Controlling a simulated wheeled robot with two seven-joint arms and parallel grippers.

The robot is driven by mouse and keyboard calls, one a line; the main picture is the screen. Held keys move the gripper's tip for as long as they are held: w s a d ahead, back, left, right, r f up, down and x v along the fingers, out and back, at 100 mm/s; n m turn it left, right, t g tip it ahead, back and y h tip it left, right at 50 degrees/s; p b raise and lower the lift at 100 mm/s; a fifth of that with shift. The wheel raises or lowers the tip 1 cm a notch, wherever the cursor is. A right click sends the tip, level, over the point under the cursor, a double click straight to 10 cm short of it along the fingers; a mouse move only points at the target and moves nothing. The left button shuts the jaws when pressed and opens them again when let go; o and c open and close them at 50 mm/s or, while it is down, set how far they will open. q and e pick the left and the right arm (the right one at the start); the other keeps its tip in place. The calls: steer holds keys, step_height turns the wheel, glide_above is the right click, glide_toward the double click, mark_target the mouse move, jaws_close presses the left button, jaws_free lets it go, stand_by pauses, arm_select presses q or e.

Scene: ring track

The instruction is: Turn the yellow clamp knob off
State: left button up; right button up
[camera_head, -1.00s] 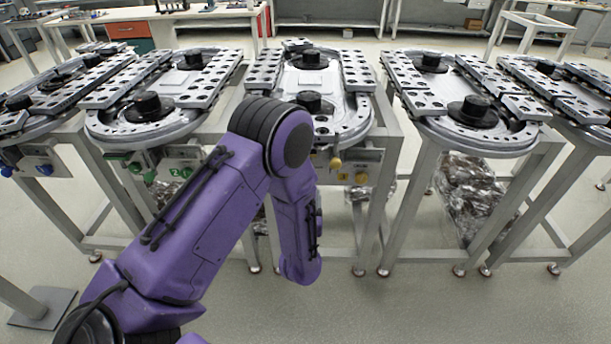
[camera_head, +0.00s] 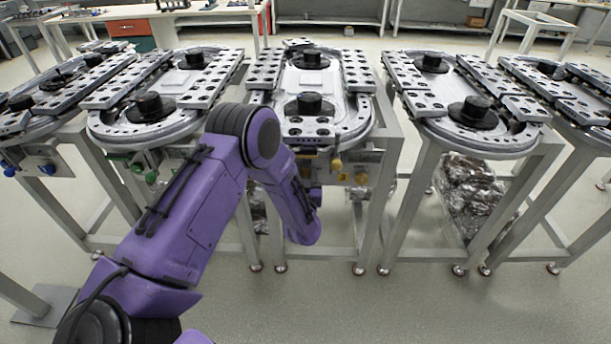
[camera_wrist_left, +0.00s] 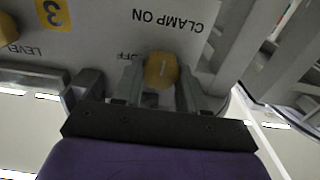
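The yellow clamp knob (camera_wrist_left: 161,70) shows in the left wrist view with a pale line across its face. It sits on a light panel with the upside-down words CLAMP ON above right and OFF beside it on the left. My left gripper (camera_wrist_left: 160,88) has one finger on each side of the knob, close against it. That arm hides most of the left gripper there. My right gripper is not in view.
A second yellow knob (camera_head: 361,178) is right of the clamp knob; in the left wrist view it is at the left edge, by LEVEL. The middle ring track (camera_head: 355,125) is above the panel. Metal legs (camera_head: 382,200) stand close to the right. Open floor lies in front.

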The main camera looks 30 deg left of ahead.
arm_select(q)
steer(key=shift+n, duration=0.4)
steer(key=n+b, duration=0.1)
steer(key=n, duration=0.3)
steer(key=shift+a+f, duration=0.1)
steer(key=n+b, duration=0.2)
steer(key=n, duration=0.2)
steer(key=shift+f+n, duration=0.1)
steer(key=shift+n, duration=0.2)
steer(key=n+b, duration=0.1)
steer(key=n, duration=0.3)
steer(key=shift+s+f+b, duration=0.1)
steer(key=shift+b, duration=0.25)
steer(key=shift+a+n+b, duration=0.1)
steer(key=shift+n+b, duration=0.75)
steer(key=shift+n, duration=1.25)
steer(key=o, duration=1.1)
steer(key=shift+c, duration=0.2)
